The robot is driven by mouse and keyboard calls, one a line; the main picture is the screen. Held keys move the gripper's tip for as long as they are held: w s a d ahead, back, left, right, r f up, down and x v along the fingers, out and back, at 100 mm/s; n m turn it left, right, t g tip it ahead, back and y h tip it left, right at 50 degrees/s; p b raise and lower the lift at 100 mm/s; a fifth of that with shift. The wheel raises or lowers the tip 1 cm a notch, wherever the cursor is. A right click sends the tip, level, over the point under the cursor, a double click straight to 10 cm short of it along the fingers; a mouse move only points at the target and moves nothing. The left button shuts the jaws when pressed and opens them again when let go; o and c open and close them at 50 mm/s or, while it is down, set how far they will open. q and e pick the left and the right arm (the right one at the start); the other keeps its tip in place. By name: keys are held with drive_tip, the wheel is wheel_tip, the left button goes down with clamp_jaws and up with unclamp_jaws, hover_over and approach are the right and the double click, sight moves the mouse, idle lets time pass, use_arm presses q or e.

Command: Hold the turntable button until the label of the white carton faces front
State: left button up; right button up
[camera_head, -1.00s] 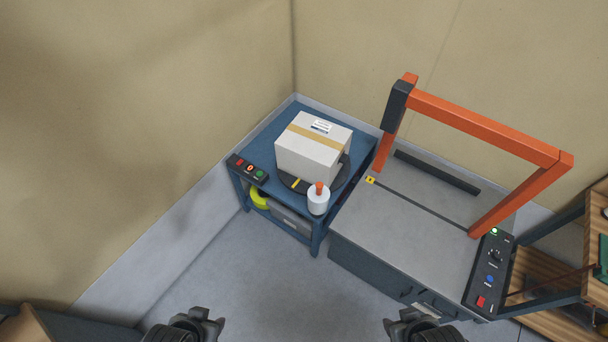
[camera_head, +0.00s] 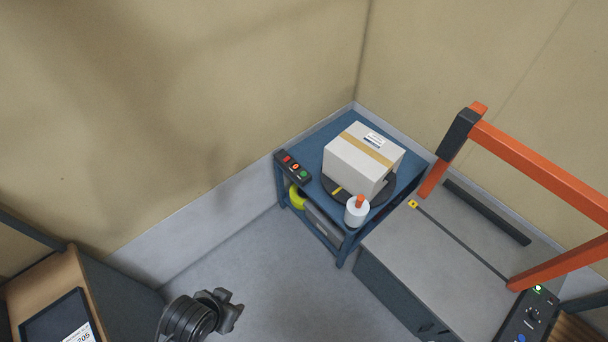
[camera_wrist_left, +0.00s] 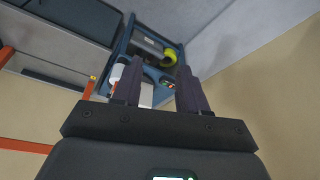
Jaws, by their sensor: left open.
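The white carton (camera_head: 358,161) sits on the dark round turntable (camera_head: 341,194) on a blue cart. A tan tape strip crosses its top, and a small label (camera_head: 375,139) shows on the top near the back edge. The button box (camera_head: 293,167) with red, orange and green buttons is at the cart's left corner. My left gripper (camera_head: 231,303) is low in the head view, well apart from the cart. In the left wrist view its two fingers (camera_wrist_left: 158,90) are spread and empty, with the cart beyond them. My right gripper is not in view.
A grey machine (camera_head: 435,260) with an orange frame (camera_head: 540,173) stands to the right. A wooden-topped cabinet (camera_head: 50,285) is at lower left. Floor between is clear.

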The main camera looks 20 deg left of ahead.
use_arm(q)
drive_tip(key=shift+c, duration=0.3)
clamp_jaws()
idle(1.5)
